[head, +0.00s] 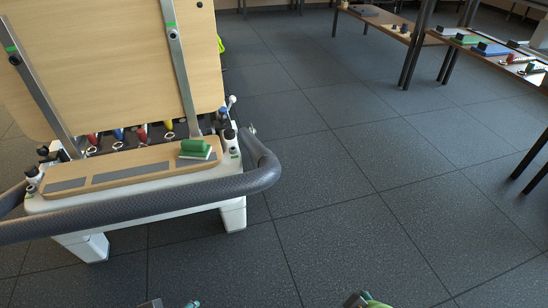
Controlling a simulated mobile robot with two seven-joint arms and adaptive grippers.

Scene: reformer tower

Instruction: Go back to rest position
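The tips of my two arms show at the bottom edge of the head view. My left gripper (172,304) appears as small grey and greenish parts, mostly cut off by the frame. My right gripper (366,301) shows as a dark part beside a green one, also mostly cut off. Whether either is open or shut cannot be seen. Both are low over the floor area, in front of the reformer (234,216) and apart from it in the picture.
The reformer's dark padded bar (150,203) curves toward me at left. A green-topped block (195,147) lies on its wooden platform (130,171). Tables with small items (490,48) stand at upper right. The grey tiled floor (350,190) between is clear.

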